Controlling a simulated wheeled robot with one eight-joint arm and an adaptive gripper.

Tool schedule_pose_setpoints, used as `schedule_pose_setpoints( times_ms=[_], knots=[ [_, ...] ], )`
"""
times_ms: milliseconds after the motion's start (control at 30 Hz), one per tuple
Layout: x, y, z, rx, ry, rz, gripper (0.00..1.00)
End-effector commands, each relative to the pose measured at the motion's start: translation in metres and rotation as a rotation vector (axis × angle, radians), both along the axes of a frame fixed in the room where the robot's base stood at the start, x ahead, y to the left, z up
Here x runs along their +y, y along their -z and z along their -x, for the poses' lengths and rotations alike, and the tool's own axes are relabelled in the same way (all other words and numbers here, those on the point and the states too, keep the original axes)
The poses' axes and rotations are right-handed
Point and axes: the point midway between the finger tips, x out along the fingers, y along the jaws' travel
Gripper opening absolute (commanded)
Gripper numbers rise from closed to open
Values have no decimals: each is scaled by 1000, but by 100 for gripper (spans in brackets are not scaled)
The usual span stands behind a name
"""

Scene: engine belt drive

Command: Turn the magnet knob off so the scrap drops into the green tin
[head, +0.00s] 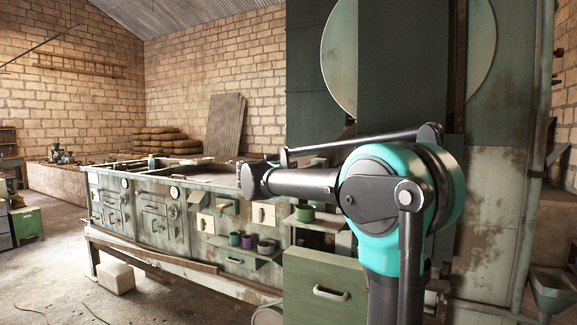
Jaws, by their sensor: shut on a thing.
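A small green tin (304,213) stands upright on a narrow shelf at the front of the long workbench, just left of my teal arm. The magnet knob cannot be told apart from the several small round fittings and pale plates on the bench front. No scrap can be made out. My arm reaches left across the picture, and its dark link ends in a rounded joint in front of the bench. My gripper does not show, and neither does anything it may hold.
Small purple and dark pots (266,246) stand on a lower shelf (240,255) of the workbench (150,215). A green drawer cabinet (325,292) stands close in front. A tall green machine (400,70) rises behind my arm. The floor at left is mostly open, with a white block (116,277).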

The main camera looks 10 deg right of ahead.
Motion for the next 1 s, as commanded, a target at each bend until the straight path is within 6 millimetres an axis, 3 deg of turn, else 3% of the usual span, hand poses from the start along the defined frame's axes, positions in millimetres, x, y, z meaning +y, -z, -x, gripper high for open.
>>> schedule_pose_setpoints(
  times_ms=[400,1000],
  knots=[
    [1,0,-1,0,247,-1,0],
    [0,0,-1,0,308,0,0]
  ],
)
